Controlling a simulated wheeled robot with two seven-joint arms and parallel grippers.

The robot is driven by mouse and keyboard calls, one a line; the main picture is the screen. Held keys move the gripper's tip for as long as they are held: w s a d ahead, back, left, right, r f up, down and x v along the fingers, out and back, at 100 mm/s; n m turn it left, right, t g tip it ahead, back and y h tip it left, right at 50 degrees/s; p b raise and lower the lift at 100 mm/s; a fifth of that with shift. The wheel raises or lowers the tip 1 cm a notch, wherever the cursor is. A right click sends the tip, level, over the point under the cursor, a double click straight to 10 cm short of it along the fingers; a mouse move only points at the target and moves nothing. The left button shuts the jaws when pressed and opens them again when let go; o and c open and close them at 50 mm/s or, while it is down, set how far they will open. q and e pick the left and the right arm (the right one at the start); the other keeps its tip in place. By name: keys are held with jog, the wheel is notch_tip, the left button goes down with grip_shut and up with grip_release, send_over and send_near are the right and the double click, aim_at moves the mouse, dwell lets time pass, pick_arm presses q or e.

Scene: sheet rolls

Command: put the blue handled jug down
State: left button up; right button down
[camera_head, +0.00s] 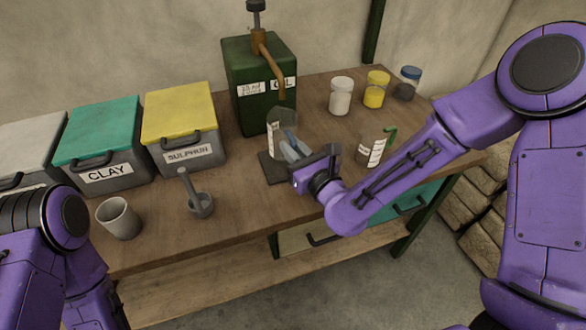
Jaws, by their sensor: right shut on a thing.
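The blue handled jug (273,141) is a clear, upright container with a white label. It is at the dark square mat (275,175) in front of the green oil tank; I cannot tell whether its base touches the mat. My right gripper (291,150) reaches in from the right and is shut on the jug's blue handle. The gripper hides part of the jug's right side. My left arm shows at the lower left, but its gripper is out of view.
The green oil tank (262,75), with its spout, stands behind the jug. A green handled jug (371,150) stands right of my gripper. Lidded jars (341,98) are behind it. The wooden table (245,200) is bare at front.

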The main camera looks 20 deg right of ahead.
jog(key=shift+w+d+f+b, duration=0.15)
jog(key=shift+w+f+b, duration=0.25)
jog(key=shift+f, duration=0.3)
jog(key=f+b, duration=0.1)
jog(key=f, duration=0.1)
jog(key=f+b, duration=0.2)
jog(key=shift+w, duration=0.4)
jog(key=shift+r, duration=0.2)
jog(key=shift+f, duration=0.2)
jog(key=c, duration=1.1)
grip_release()
jog(key=shift+o, duration=0.2)
jog(key=shift+r, duration=0.15)
